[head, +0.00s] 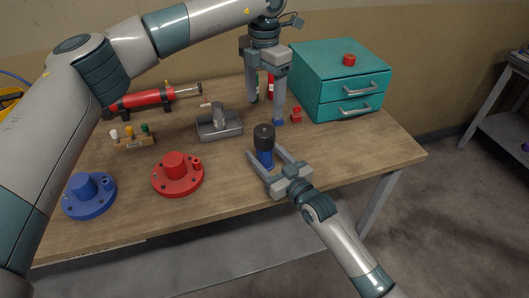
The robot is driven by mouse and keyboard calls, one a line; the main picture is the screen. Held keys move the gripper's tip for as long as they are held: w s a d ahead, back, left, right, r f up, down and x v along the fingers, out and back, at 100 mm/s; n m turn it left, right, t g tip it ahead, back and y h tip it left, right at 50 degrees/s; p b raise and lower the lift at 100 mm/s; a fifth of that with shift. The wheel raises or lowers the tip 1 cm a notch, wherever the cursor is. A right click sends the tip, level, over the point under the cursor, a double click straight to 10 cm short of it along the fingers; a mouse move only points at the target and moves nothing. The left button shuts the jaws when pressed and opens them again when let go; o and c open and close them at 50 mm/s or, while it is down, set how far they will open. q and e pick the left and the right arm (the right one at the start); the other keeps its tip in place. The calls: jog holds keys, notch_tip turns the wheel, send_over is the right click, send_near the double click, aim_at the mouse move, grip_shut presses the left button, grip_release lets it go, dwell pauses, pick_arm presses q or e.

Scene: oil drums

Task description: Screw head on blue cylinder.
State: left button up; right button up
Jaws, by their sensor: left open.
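The blue cylinder (264,158) stands upright near the table's front edge in the head view. A black round head (264,137) with a small hole in its top sits on it; how firmly it is seated cannot be seen. My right gripper (265,152) comes in from the front, its two spread fingers on either side of the blue cylinder, with gaps appearing beside it. My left gripper (266,109) points down behind the black head, open, with nothing seen between its fingers. A small blue piece (279,122) shows at its right fingertip; whether they touch is unclear.
A teal drawer box (340,65) stands at the back right. A grey metal block (220,128), a red flanged piece (177,178), a blue flanged piece (90,200), a wooden peg holder (134,141) and a red grease gun (140,101) fill the left side. A small red piece (296,115) lies nearby.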

pick_arm(q)
jog(key=shift+f, duration=0.1)
pick_arm(e)
jog(key=shift+s+d, duration=0.1)
jog(key=shift+s, duration=0.05)
pick_arm(q)
jog(key=shift+f, duration=0.15)
pick_arm(e)
jog(key=shift+s+d+f, duration=0.15)
jog(key=shift+s+d, duration=0.2)
jog(key=shift+s, duration=0.15)
pick_arm(q)
notch_tip(320, 180, down, 3)
jog(key=b, duration=0.3)
jog(key=shift+f+b, duration=0.1)
jog(key=shift+b, duration=0.25)
jog(key=shift+f, duration=0.1)
pick_arm(e)
jog(key=v, duration=1.5)
jog(key=shift+s+d, duration=0.3)
